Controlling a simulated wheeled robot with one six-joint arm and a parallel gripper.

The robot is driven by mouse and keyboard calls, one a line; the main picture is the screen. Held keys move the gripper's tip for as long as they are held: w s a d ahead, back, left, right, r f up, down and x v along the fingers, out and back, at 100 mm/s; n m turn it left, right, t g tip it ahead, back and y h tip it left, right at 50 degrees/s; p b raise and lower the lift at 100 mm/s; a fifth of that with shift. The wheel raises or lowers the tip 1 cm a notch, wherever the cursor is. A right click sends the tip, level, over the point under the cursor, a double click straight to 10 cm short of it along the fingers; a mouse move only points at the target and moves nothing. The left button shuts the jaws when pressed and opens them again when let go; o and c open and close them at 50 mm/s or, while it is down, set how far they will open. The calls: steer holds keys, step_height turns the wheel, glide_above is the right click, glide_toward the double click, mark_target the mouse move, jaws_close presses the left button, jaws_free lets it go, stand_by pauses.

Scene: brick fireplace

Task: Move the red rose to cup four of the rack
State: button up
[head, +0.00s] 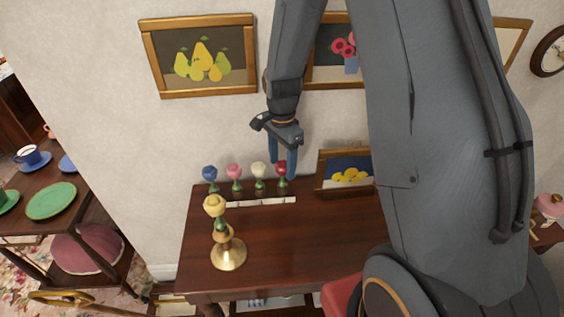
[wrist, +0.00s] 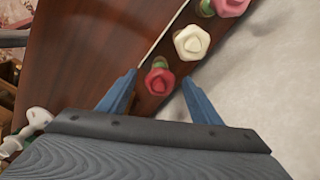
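The red rose (head: 282,168) stands upright at the right end of a row of roses in the dark wooden rack (head: 247,194). Blue (head: 209,172), pink (head: 234,171) and white (head: 258,170) roses stand to its left. My gripper (head: 284,173) points down over the red rose with its fingers apart. In the wrist view the red rose (wrist: 160,80) lies between the two blue fingertips, with a gap on each side. The white rose (wrist: 192,42) and pink rose (wrist: 230,6) show beyond it. The cups and their numbers are too small to make out.
A yellow rose (head: 214,205) stands on a brass holder (head: 228,252) at the desk's front left. A framed lemon picture (head: 346,173) stands close right of the rack. The wall is just behind. The middle of the desk (head: 300,240) is clear.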

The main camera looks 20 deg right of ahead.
steer(key=shift+r+b, duration=1.15)
steer(key=shift+r, duration=2.75)
steer(key=s+f+n+t+b, duration=0.1)
steer(key=s+f+n+b, duration=0.1)
steer(key=s+n, duration=1.2)
steer(key=shift+s+f+b, duration=0.35)
steer(key=shift+s+b, duration=0.2)
steer(key=shift+b, duration=0.1)
